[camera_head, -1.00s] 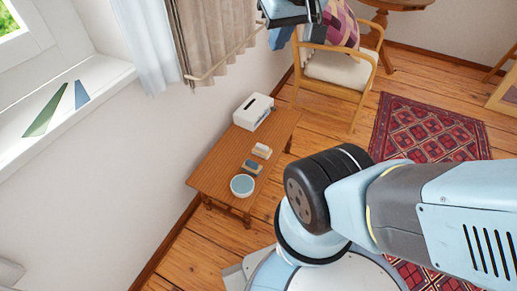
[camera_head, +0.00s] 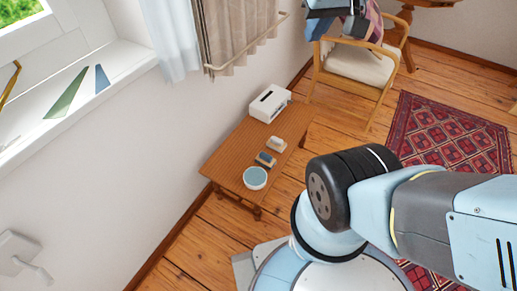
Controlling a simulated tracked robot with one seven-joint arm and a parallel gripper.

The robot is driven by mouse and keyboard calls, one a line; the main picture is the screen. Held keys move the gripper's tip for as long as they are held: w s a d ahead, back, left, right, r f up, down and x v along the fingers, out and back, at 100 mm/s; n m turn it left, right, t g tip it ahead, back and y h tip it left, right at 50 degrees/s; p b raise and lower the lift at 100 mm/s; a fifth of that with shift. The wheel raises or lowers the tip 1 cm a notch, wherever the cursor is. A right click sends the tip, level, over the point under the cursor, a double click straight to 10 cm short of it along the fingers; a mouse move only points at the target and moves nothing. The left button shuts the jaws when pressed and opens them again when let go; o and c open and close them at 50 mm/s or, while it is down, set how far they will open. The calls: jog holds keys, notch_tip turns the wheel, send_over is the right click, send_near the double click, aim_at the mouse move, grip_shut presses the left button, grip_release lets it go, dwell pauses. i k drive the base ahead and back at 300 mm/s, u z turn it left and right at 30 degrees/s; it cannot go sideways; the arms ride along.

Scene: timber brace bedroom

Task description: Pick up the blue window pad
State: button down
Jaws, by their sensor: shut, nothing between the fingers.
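The blue window pad (camera_head: 265,160), a small block with a blue part and a pale part, lies on the low wooden table (camera_head: 228,152). It sits between a white-and-blue bowl (camera_head: 255,178) and a similar pale beige pad (camera_head: 277,144). My gripper (camera_head: 337,12) shows only in part at the top edge, far above and beyond the table and in front of the armchair. It is shut and holds nothing. It is well apart from the pad. The fingertips are hard to make out there.
A white box (camera_head: 270,103) stands at the table's far end. A wooden armchair (camera_head: 355,68) stands behind. The wall, curtain (camera_head: 235,30) and window sill (camera_head: 110,60) bound the left. A red patterned rug (camera_head: 450,135) lies on the floor at right.

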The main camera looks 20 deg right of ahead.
aim_at(267, 160)
jog(key=k, duration=1.1)
jog(key=z, duration=0.65)
jog(key=i, duration=1.2)
jog(key=u, duration=0.9)
